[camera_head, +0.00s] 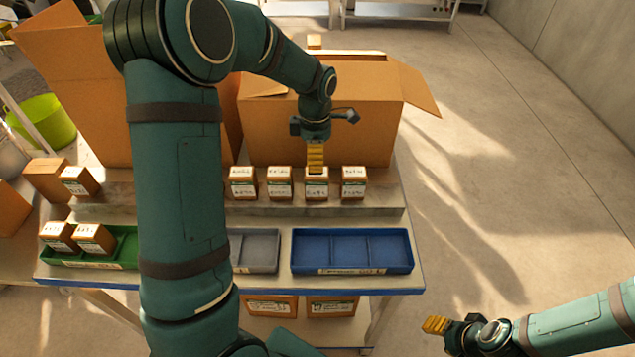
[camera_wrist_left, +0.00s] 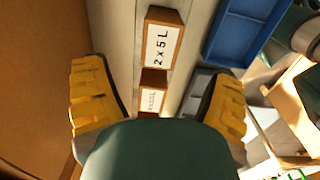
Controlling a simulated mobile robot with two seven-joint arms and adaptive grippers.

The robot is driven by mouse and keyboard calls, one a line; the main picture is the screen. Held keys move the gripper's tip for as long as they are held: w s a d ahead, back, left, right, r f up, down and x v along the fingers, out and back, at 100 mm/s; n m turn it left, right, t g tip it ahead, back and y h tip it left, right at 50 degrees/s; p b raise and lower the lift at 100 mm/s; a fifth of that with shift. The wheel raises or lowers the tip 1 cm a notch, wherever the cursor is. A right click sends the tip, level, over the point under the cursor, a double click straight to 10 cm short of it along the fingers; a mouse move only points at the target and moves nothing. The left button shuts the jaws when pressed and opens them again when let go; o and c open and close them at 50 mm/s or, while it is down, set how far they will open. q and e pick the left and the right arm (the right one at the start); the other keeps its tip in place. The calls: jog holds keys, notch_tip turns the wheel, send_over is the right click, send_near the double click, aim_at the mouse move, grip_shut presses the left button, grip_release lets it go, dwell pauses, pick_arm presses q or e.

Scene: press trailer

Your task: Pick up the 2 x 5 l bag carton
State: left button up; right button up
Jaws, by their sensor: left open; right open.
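The 2 x 5 L carton (camera_wrist_left: 163,42) is a small brown box with a white top label, seen just beyond the left fingertips in the left wrist view. My right gripper (camera_head: 435,325) is open and empty, off the table at the lower right.
Similar cartons stand close on both sides, one left (camera_head: 279,184) and one right (camera_head: 353,184). A large open box (camera_head: 330,130) rises behind the row. A blue tray (camera_head: 352,251) and a grey tray (camera_head: 262,252) lie in front, empty where visible. A green tray (camera_head: 125,250) holds two cartons.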

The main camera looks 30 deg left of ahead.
aim_at(317, 177)
pick_arm(q)
notch_tip(317, 177, down, 3)
jog(key=shift+w, duration=0.1)
jog(key=shift+d+f, duration=0.15)
jog(key=shift+f, duration=2.45)
jog(key=shift+c, duration=0.4)
jog(key=c, duration=1.3)
